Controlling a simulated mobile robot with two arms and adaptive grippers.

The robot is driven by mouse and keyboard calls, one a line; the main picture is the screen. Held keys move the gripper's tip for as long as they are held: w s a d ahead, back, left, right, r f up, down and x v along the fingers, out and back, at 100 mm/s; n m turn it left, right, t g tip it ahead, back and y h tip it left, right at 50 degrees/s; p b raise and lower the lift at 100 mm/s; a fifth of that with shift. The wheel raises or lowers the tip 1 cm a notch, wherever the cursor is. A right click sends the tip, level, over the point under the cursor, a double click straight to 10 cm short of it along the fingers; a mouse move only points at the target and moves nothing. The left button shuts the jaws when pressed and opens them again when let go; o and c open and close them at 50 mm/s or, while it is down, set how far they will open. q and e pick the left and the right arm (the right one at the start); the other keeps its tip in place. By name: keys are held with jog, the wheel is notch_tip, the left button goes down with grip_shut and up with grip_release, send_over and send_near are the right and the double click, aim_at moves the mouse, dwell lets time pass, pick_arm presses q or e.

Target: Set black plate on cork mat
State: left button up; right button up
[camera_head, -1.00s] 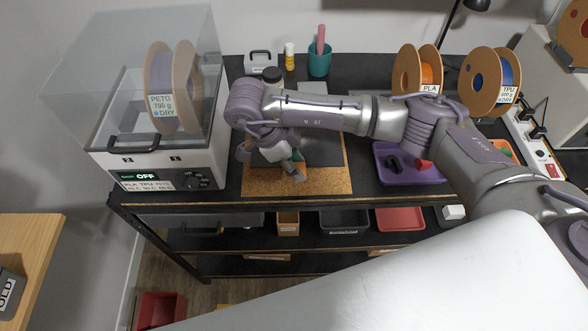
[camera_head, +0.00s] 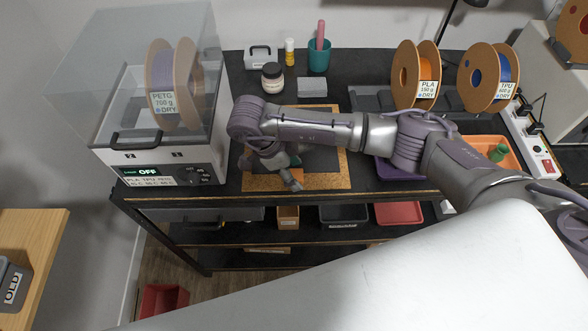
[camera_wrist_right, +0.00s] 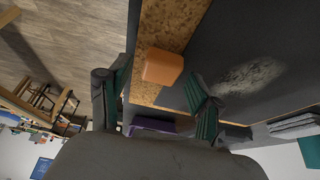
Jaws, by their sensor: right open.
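The cork mat (camera_head: 265,183) lies on the dark bench top, and its rim also shows in the right wrist view (camera_wrist_right: 168,28). The black plate (camera_head: 325,157) appears to lie on the mat with cork showing around it. In the right wrist view the plate (camera_wrist_right: 235,45) is dark with a pale scuffed patch. My right gripper (camera_head: 286,174) is at the front part of the mat. In the wrist view its green-lined fingers (camera_wrist_right: 158,95) are open, with an orange block-like piece (camera_wrist_right: 162,67) between them in the picture; contact is unclear. My left gripper is not shown.
A dryer box (camera_head: 165,160) stands left of the mat. A jar (camera_head: 272,78), a grey block (camera_head: 312,87) and a teal cup (camera_head: 319,60) stand behind it. Spools (camera_head: 403,75) and an orange tray (camera_head: 510,150) are to the right. My arm partly covers a purple tray (camera_head: 386,170).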

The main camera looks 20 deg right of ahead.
jog(key=b+v, duration=0.1)
jog(key=v, duration=0.5)
jog(key=shift+w+a+r, duration=0.1)
jog(key=shift+a+r, duration=0.1)
jog(key=shift+r, duration=0.1)
jog(key=shift+a+r, duration=0.15)
jog(key=shift+r, duration=0.25)
